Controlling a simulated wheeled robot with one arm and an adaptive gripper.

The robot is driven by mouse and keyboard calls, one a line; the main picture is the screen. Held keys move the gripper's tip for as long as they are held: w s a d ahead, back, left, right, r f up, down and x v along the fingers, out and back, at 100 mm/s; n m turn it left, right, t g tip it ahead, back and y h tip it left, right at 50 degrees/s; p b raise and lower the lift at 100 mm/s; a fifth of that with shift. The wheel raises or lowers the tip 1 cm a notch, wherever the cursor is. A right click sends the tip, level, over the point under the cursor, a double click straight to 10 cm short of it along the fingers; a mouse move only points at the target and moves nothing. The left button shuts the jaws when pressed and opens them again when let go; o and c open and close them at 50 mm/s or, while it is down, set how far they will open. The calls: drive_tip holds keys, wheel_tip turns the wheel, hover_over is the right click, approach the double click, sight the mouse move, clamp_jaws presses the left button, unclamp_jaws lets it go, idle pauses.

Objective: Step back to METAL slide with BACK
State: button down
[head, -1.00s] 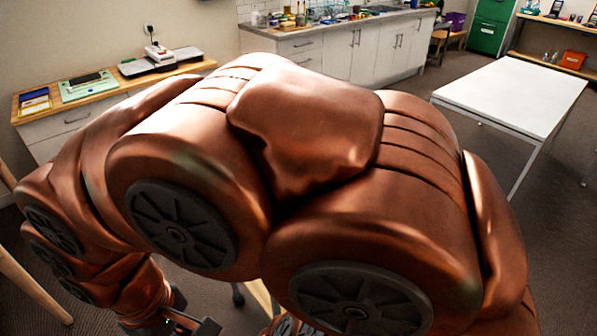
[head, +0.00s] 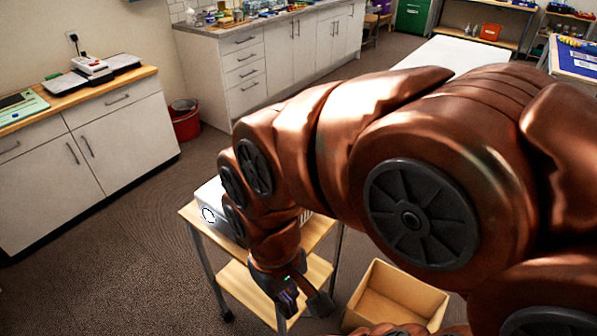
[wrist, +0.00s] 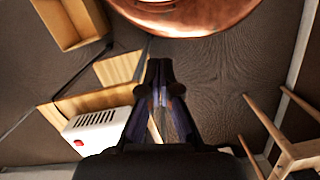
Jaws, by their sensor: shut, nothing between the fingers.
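No slide, screen or button reading BACK can be made out in either view. A white box (head: 212,196) with a dark ring mark on its face stands on a wooden-topped trolley (head: 318,228), partly hidden behind my arm. In the wrist view the white box (wrist: 112,122) shows dark vent slots and a red spot at its lower left. My gripper (head: 300,308) hangs in front of the trolley, apart from the box. In the wrist view my gripper (wrist: 160,72) has its fingers together and empty, to the right of the box.
An open cardboard-coloured box (head: 400,292) stands on the floor right of the trolley. A white cabinet (head: 110,150) lines the left wall, with a red bin (head: 185,122) beside it. A white table (head: 450,54) is behind my arm. Wooden legs (wrist: 268,125) show in the wrist view.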

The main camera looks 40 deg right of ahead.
drive_tip(key=shift+d, duration=0.1)
idle(0.3)
drive_tip(key=w+d+r+m+t+y+p, duration=0.1)
drive_tip(key=w+d+r+m+y, duration=0.2)
drive_tip(key=w, duration=0.9)
drive_tip(key=w+d+m+t+y+p, duration=0.1)
drive_tip(key=w+d+m+y+p, duration=0.1)
drive_tip(key=w+m, duration=0.65)
drive_tip(key=w+d+f+m+t+y+p, duration=0.1)
drive_tip(key=w+d+f+m+t+y, duration=0.1)
drive_tip(key=w+d, duration=1.4)
drive_tip(key=d+f+m+t, duration=0.1)
drive_tip(key=d+m+t, duration=0.1)
drive_tip(key=d+t, duration=0.1)
drive_tip(key=shift+w+d+m+p, duration=0.3)
drive_tip(key=shift+d+m+p, duration=0.05)
drive_tip(key=shift+d, duration=0.15)
drive_tip(key=shift+f, duration=0.15)
